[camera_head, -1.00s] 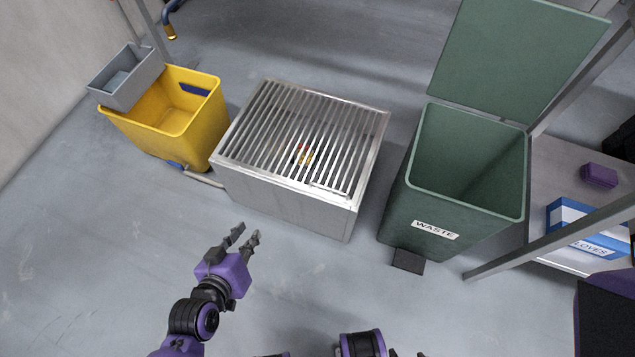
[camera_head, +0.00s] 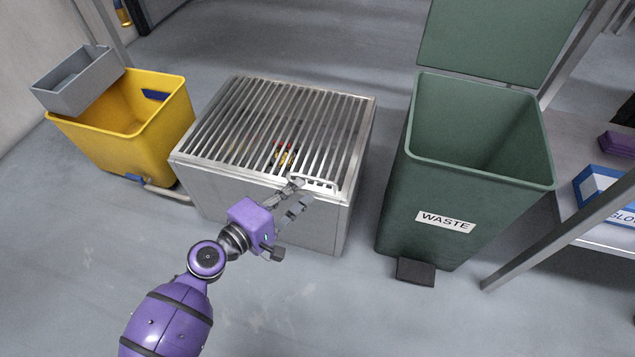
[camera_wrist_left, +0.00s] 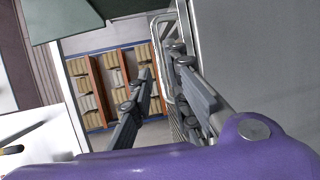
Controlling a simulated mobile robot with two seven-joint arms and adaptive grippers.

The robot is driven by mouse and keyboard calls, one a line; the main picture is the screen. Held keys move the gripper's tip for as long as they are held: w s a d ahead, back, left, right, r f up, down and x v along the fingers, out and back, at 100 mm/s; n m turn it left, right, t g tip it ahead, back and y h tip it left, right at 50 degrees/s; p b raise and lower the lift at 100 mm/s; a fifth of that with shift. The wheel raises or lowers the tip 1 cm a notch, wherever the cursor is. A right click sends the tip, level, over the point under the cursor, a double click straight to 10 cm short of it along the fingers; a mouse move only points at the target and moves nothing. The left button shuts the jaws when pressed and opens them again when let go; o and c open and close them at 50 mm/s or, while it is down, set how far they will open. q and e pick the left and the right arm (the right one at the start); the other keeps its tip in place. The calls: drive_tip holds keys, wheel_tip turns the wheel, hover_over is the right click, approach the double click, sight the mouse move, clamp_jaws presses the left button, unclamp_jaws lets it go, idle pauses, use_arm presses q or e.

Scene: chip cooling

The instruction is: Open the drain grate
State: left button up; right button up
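The drain grate (camera_head: 250,115), with parallel metal bars, lies flat and shut on top of a steel box (camera_head: 212,190) in the head view. Its pale bar handle (camera_head: 318,186) is at the front right edge. My left gripper (camera_head: 303,192) is at the box's front edge with its fingertips close to the handle. In the left wrist view its fingers (camera_wrist_left: 162,62) are apart, and the handle loop (camera_wrist_left: 160,40) shows between and beyond the tips. I cannot tell whether they touch it. Something small, red and yellow (camera_head: 284,154), shows through the bars. My right gripper is out of view.
A green waste bin (camera_head: 395,190) with its lid (camera_head: 490,40) raised stands close right of the box. A yellow bucket (camera_head: 120,150) with a grey tray (camera_head: 80,85) stands left. A shelf with a blue-white box (camera_head: 598,188) is far right. Floor in front is clear.

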sight(312, 177)
use_arm(q)
drive_tip(key=b+x, duration=0.1)
drive_tip(key=x, duration=0.5)
drive_tip(key=shift+w+d, duration=0.15)
clamp_jaws()
